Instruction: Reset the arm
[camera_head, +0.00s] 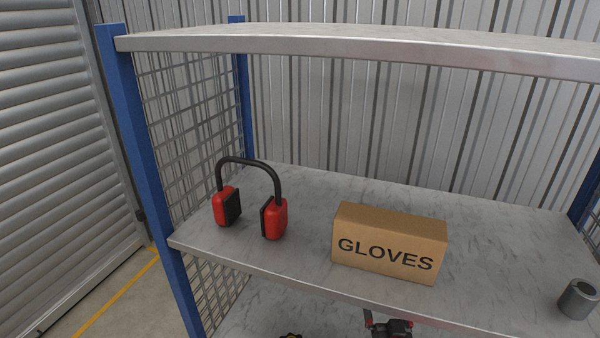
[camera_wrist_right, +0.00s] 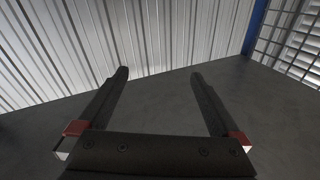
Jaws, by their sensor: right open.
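My right gripper (camera_wrist_right: 160,77) shows in the right wrist view. Its two dark fingers stand wide apart, with nothing between them. It faces a dark, shaded flat surface (camera_wrist_right: 165,100) with a corrugated wall behind. A black and red part (camera_head: 390,328) shows at the bottom edge of the head view, below the middle shelf; I cannot tell whether it is my right gripper. My left gripper is in neither view.
The middle shelf (camera_head: 310,205) holds red ear defenders (camera_head: 272,218), a gloves box (camera_head: 388,244) and a grey cylinder (camera_head: 578,299). The top shelf (camera_head: 350,45) looks empty. Blue posts (camera_head: 150,180) and mesh (camera_head: 185,120) close the left side. The lower shelf is mostly hidden.

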